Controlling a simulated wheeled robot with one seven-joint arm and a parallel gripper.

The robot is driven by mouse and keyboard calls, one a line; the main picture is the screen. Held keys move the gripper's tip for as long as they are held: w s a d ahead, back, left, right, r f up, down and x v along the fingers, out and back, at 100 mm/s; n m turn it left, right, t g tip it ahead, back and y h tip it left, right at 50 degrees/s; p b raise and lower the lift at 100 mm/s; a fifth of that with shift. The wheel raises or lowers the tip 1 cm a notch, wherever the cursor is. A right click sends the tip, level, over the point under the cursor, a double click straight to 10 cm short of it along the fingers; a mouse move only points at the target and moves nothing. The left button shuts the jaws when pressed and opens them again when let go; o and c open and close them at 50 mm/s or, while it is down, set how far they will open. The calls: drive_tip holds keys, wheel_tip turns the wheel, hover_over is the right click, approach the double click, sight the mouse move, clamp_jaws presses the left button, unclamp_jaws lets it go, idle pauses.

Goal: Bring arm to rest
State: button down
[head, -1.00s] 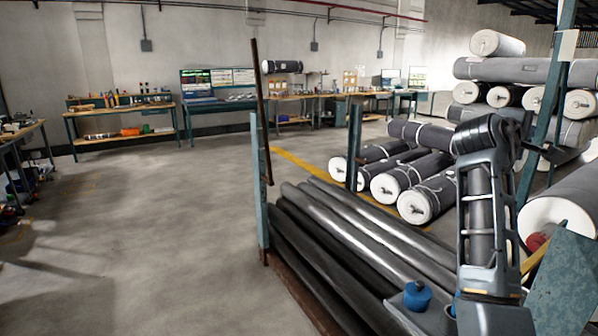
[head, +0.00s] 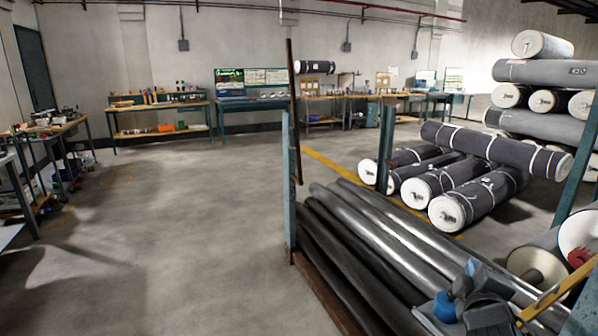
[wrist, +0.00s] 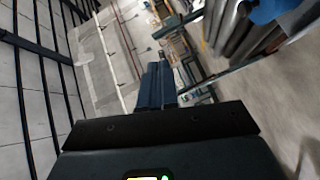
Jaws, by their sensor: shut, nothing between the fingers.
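My gripper (wrist: 159,84) shows in the wrist view, with its two dark blue fingers together and nothing between them. The wrist view is tilted, and the fingers point toward the open room, apart from any surface. In the head view only a small part of my arm, with blue caps, shows low at the bottom right. My gripper cannot be made out there.
Dark rolls (head: 390,235) lie in a rack with blue posts (head: 291,180) at front right. Wrapped grey rolls (head: 495,150) are stacked behind. Workbenches (head: 160,106) line the back wall. The floor (head: 190,220) at left and centre is clear.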

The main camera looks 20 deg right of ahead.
drive_tip(key=s+a+f+t+y, duration=0.1)
drive_tip(key=s+a+f+y, duration=0.35)
drive_tip(key=s+a, duration=0.35)
drive_tip(key=s+a+f+t+y, duration=0.25)
drive_tip(key=s+a+f, duration=0.3)
drive_tip(key=a, duration=0.45)
drive_tip(key=s+a+r+m+y, duration=0.2)
drive_tip(key=s+a, duration=0.3)
drive_tip(key=s, duration=0.4)
drive_tip(key=s+a+r+m+y, duration=0.3)
drive_tip(key=s+a+r, duration=0.2)
drive_tip(key=s, duration=0.5)
drive_tip(key=shift+s+a+r+m, duration=0.15)
drive_tip(key=shift+s+a+m, duration=0.05)
drive_tip(key=shift+m, duration=0.1)
